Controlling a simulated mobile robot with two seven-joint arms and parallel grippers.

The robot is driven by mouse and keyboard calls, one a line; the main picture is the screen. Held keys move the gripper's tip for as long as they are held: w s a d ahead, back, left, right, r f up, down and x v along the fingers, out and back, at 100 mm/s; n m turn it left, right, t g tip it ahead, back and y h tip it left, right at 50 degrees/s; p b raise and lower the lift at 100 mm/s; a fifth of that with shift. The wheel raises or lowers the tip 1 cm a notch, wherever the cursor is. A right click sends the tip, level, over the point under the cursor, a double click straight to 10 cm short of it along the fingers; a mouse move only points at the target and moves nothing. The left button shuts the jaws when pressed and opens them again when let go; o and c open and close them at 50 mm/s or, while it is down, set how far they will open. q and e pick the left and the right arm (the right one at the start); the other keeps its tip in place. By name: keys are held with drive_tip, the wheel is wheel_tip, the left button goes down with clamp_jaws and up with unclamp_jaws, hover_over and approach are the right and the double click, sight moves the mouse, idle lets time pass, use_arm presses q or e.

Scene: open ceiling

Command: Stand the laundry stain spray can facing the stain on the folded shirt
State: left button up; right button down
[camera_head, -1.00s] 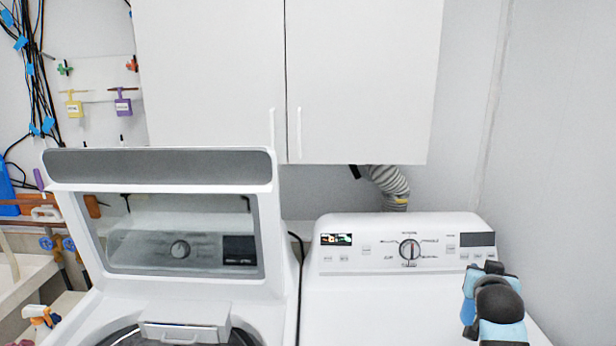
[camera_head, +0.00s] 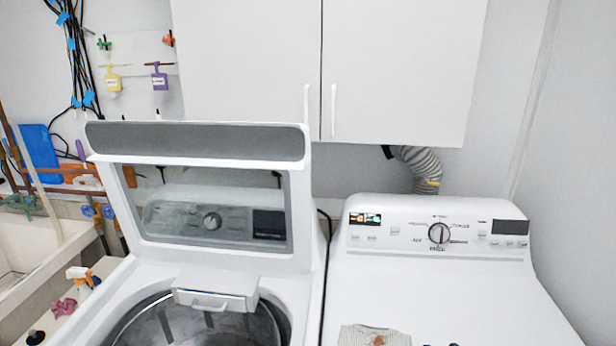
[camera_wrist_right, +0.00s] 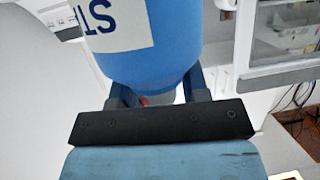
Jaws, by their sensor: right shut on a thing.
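The blue spray can (camera_wrist_right: 145,68) fills the upper middle of the right wrist view. Part of its white label with dark letters shows; the rest of the can is cut off. My right gripper (camera_wrist_right: 157,88) is shut on it, with a finger on each side. The folded shirt (camera_head: 352,336), grey and striped, lies on top of the closed white machine at the bottom edge of the head view. A reddish-brown stain (camera_head: 379,340) shows on it. Small dark parts just right of the shirt are barely in frame and hard to identify. My left gripper is not in view.
The closed machine's white top (camera_head: 460,290) is clear behind and right of the shirt. On the left, the washer (camera_head: 80,325) stands open with its lid (camera_head: 195,142) raised. An orange-and-white spray bottle (camera_head: 82,277) stands further left, near a sink (camera_head: 30,250).

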idle(0.6)
drive_tip(key=w+d+r+h+p, duration=0.1)
drive_tip(key=w+d+r, duration=0.15)
drive_tip(key=r, duration=0.25)
drive_tip(key=w+d+r+m, duration=0.1)
drive_tip(key=w+d+r, duration=0.1)
drive_tip(key=w+r, duration=0.25)
drive_tip(key=w+d+r+h+p, duration=0.1)
drive_tip(key=w+d+r, duration=0.15)
drive_tip(key=r, duration=0.35)
wheel_tip(320, 180, down, 20)
drive_tip(key=shift+w+r+p, duration=0.2)
drive_tip(key=shift+w+p, duration=0.2)
drive_tip(key=shift+p, duration=0.05)
drive_tip(key=shift+f, duration=0.2)
drive_tip(key=c, duration=0.6)
unclamp_jaws()
drive_tip(key=shift+r, duration=0.1)
